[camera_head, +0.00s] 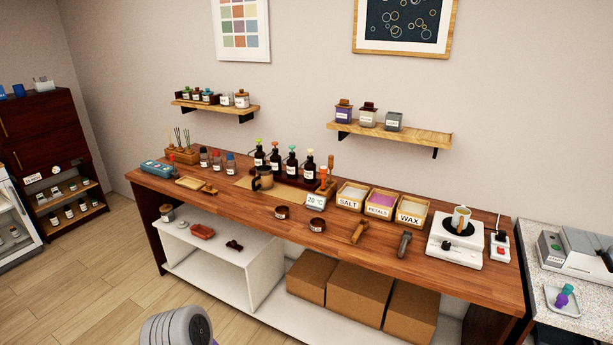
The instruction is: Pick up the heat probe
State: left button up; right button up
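A small white display reading 20 °C (316,201) stands on the wooden workbench (380,262), left of the labelled boxes. An upright orange-handled thing (323,174) stands just behind it and looks like the heat probe; its lower part is partly hidden and I cannot tell how it is held. Neither of my grippers is in view.
Boxes labelled salt (349,203), petals (375,211) and wax (411,217) stand right of the display. A hot plate (447,250) with a cup (461,218) is at the right.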

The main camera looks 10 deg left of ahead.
aim_at(323, 170)
jog(key=u, duration=0.85)
jog(key=i, duration=0.95)
jog(key=u, duration=0.35)
jog(key=i, duration=1.15)
jog(key=z, duration=0.8)
